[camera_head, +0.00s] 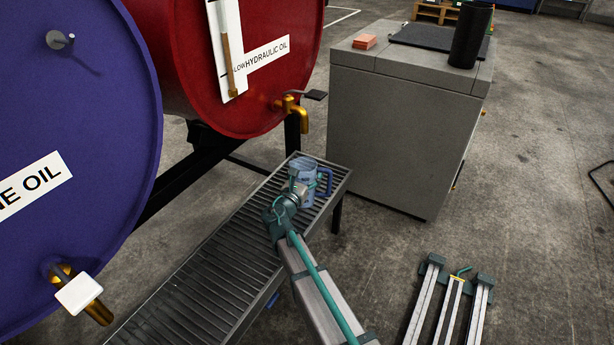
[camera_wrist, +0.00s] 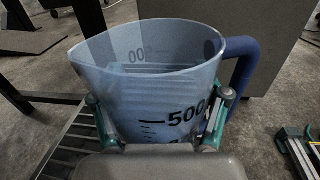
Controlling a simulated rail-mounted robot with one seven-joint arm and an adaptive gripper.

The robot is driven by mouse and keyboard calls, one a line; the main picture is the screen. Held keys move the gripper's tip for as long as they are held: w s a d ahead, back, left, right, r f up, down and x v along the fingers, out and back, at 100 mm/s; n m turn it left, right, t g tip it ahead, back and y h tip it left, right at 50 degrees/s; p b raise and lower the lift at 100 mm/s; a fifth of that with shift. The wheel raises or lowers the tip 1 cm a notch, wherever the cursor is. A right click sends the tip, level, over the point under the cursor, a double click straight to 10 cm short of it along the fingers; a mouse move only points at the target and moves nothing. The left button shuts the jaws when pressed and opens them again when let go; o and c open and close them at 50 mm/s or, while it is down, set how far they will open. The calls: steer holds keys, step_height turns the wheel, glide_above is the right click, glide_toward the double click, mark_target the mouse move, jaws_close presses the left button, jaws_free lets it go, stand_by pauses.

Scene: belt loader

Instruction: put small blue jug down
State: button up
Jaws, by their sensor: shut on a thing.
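The small blue jug (camera_head: 303,167) is translucent with a darker blue handle, and stands upright at the far end of the slatted rack (camera_head: 215,256). In the wrist view the jug (camera_wrist: 150,75) fills the middle, with printed volume marks, its spout to the left and its handle to the right. My gripper (camera_head: 300,190) is shut on the jug's body; in the wrist view its fingers (camera_wrist: 158,122) lie on either side of it. The jug's base is hidden, so I cannot tell whether it touches the slats. I see no liquid inside.
A red hydraulic oil drum (camera_head: 215,90) with a brass tap (camera_head: 294,106) is left of the jug. A blue drum (camera_head: 75,220) is nearer. A grey cabinet (camera_head: 395,140) stands behind right, bearing a black cylinder (camera_head: 471,36). The near rack is bare.

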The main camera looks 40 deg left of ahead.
steer(key=o, duration=1.2)
steer(key=shift+f, duration=0.1)
